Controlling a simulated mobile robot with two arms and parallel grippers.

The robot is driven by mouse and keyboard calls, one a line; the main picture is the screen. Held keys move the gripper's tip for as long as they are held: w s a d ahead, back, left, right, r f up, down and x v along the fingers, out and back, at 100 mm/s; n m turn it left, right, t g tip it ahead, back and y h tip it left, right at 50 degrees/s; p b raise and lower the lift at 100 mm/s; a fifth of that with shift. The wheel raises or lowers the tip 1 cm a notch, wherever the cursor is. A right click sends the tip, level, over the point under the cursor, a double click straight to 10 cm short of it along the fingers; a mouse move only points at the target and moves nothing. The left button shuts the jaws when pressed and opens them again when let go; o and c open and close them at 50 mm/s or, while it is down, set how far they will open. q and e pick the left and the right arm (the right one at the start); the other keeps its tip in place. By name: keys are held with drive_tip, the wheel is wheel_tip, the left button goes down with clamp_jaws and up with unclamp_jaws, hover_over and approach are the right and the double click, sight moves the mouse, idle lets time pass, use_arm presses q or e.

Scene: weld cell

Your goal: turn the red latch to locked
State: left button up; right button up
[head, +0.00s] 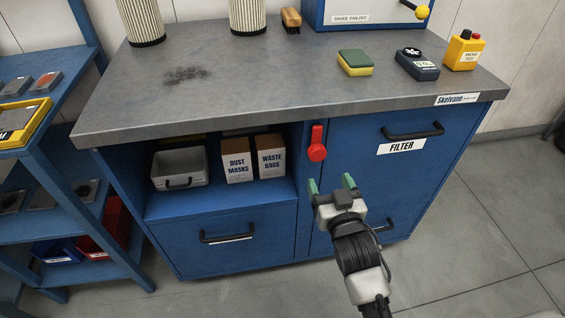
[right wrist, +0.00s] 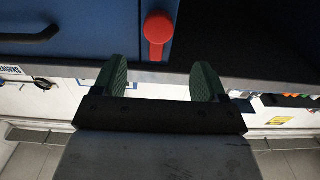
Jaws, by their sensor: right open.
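The red latch (head: 317,143) is on the front of the blue cabinet, at the upper left of the FILTER door (head: 370,165). Its round knob is at the bottom and its bar points straight up. My right gripper (head: 331,184) is below and a little right of the latch in the head view, open and empty, apart from it. In the right wrist view, which looks upside down, the latch (right wrist: 157,28) shows beyond the gap between the green-padded fingers (right wrist: 159,78). My left gripper is not in view.
Left of the latch is an open shelf with a grey bin (head: 180,168) and boxes of dust masks (head: 237,167) and waste bags (head: 270,163). The grey worktop (head: 240,85) overhangs just above the latch. A black door handle (head: 412,132) sticks out to the right.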

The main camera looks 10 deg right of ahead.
sight(319, 155)
drive_tip(key=w, duration=0.9)
drive_tip(key=shift+w+b, duration=0.25)
drive_tip(key=shift+b, duration=0.1)
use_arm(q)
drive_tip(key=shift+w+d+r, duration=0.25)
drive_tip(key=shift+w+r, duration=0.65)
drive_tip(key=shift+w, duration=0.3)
use_arm(e)
drive_tip(key=shift+w, duration=0.65)
